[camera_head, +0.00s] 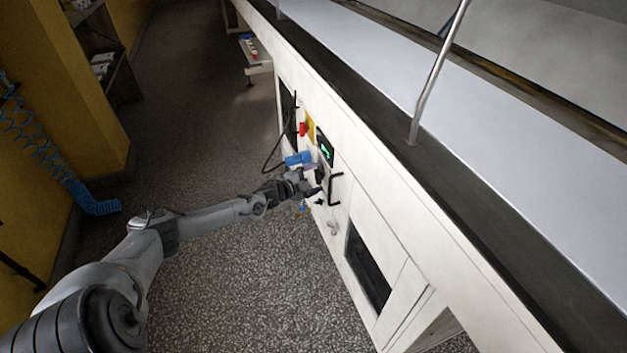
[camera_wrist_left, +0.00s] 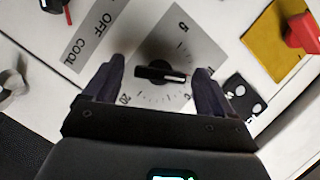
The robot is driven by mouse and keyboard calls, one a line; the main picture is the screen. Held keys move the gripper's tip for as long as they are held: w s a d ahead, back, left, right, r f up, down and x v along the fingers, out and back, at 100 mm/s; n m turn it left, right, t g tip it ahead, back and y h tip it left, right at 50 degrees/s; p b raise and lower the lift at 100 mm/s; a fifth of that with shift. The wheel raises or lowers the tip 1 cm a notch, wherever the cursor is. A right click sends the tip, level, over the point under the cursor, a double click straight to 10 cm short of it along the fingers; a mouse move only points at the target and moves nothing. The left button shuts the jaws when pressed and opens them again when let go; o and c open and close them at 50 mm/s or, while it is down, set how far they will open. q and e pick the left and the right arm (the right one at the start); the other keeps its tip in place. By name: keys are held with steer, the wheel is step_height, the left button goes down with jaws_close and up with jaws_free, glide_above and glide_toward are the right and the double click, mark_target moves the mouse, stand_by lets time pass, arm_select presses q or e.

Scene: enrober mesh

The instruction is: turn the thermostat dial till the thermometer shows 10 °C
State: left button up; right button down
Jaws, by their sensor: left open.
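The thermostat dial (camera_wrist_left: 158,72) is a black knob on a grey scale plate (camera_wrist_left: 185,45) in the left wrist view. Its white pointer line points right, toward a number partly hidden by a finger; 5 and 20 are readable on the scale. My left gripper (camera_wrist_left: 159,68) is open, with one dark finger on each side of the knob and gaps to it. In the head view my left gripper (camera_head: 314,181) is at the white machine's side panel and hides the dial. The thermometer display (camera_head: 326,149) has green digits, too small to read. My right gripper is not in view.
A "COOL OFF" switch plate (camera_wrist_left: 90,35) with a black knob lies left of the dial. A red switch (camera_wrist_left: 302,32) on a yellow plate is at the right. A black handle (camera_head: 333,188) sticks out from the panel (camera_head: 380,225).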

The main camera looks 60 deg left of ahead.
arm_select(q)
steer(key=c, duration=1.1)
steer(key=shift+o, duration=0.2)
steer(key=r+n+p, duration=0.1)
steer(key=p, duration=0.2)
steer(key=shift+f+n+g+h+p, duration=0.4)
steer(key=shift+n+g+h, duration=0.2)
steer(key=shift+n+h, duration=0.45)
steer(key=o, duration=1.1)
steer(key=shift+c, duration=0.2)
